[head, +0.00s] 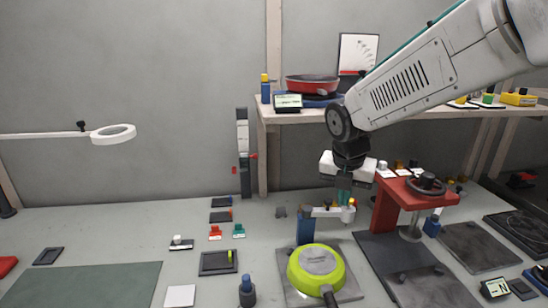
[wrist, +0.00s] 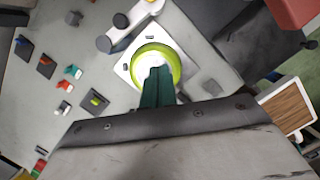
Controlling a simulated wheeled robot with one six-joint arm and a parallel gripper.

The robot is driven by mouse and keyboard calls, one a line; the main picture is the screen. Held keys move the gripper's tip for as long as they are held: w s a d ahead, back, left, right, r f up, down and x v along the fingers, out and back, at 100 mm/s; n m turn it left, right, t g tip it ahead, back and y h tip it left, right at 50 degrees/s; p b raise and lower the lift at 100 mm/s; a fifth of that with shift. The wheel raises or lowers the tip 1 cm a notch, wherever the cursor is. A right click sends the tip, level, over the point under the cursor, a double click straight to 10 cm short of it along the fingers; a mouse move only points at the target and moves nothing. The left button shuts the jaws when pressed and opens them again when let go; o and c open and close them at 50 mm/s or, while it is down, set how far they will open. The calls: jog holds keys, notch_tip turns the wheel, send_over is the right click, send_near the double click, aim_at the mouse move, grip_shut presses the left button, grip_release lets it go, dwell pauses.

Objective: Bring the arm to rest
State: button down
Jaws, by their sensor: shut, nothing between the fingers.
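My gripper (head: 344,197) hangs from my arm in the right half of the head view, pointing down above the bench. Its green fingers are together with nothing between them, and they also show in the wrist view (wrist: 158,86). Below it, a lime-green pan (head: 317,268) lies on a grey plate (head: 350,290), its dark handle toward the front. In the wrist view the pan (wrist: 172,58) shows beyond the fingertips, partly hidden by them. The gripper is apart from the pan.
A red press with a handwheel (head: 420,190) stands right of my gripper. A blue and white device (head: 306,228) stands behind the pan. A shelf (head: 300,117) carries a red pan (head: 312,84). Small trays and clips lie at left; a green mat (head: 90,287) is bare.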

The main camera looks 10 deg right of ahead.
jog(key=s+d+r+m, duration=0.1)
jog(key=s+r+m, duration=0.1)
jog(key=s+m, duration=1.1)
jog(key=s+d+r+m+g+y, duration=0.1)
jog(key=s+m, duration=1.2)
jog(key=m, duration=0.3)
jog(key=shift+d+r, duration=0.15)
jog(key=shift+r, duration=0.25)
